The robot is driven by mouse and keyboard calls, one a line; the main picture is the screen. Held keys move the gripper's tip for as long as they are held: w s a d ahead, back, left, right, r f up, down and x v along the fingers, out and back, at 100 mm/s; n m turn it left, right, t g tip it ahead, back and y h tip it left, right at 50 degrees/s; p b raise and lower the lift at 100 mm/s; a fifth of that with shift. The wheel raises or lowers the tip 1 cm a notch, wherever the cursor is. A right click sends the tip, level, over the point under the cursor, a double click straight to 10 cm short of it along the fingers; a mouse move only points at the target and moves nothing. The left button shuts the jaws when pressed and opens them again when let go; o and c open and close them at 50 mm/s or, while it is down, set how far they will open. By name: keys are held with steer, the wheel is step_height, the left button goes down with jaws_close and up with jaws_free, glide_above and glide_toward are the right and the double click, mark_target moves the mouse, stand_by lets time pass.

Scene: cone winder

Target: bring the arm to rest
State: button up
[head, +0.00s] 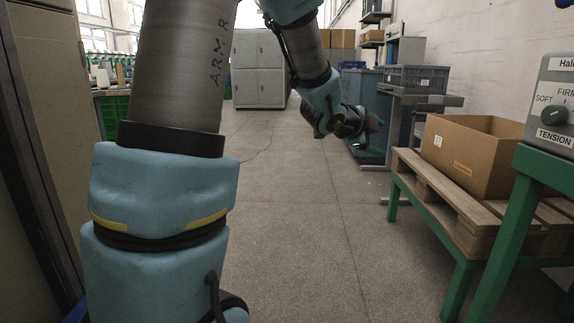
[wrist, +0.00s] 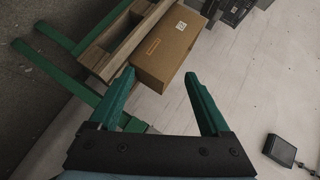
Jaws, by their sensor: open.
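My arm fills the left of the head view, and its outer part bends over to the upper middle. Its wrist end hangs in the air over the aisle, and the fingers are too small and dark there to read. In the wrist view my gripper (wrist: 159,73) has two green fingers spread wide apart. The gap between them is empty. Beyond the fingertips lies a cardboard box (wrist: 168,52), which looks apart from them.
The open cardboard box (head: 462,153) sits on a wooden pallet (head: 433,197) on a green stand at the right. A tension panel (head: 553,112) with a knob is at the right edge. Grey cabinets (head: 258,66) stand at the back. The floor (head: 290,215) between is clear.

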steer(key=a+f+n+y, duration=0.3)
steer(key=a+n, duration=0.1)
steer(key=a, duration=0.2)
steer(key=a+f+n+y, duration=0.2)
steer(key=a+f+n, duration=0.1)
steer(key=a, duration=0.3)
steer(key=s+a+f+n+g+y+p, duration=0.1)
steer(key=s+a+f+n+g+y, duration=0.3)
steer(key=s+a+n, duration=0.45)
steer(key=s+a+f+n+g+y, duration=0.1)
steer(key=s+a+f+n+g, duration=0.2)
steer(key=s+a+f+n, duration=0.35)
step_height(320, 180, up, 39)
steer(key=s+a+p, duration=0.3)
steer(key=p, duration=3.5)
steer(key=shift+r+n, duration=0.2)
steer(key=shift+n, duration=0.1)
steer(key=shift+c, duration=0.3)
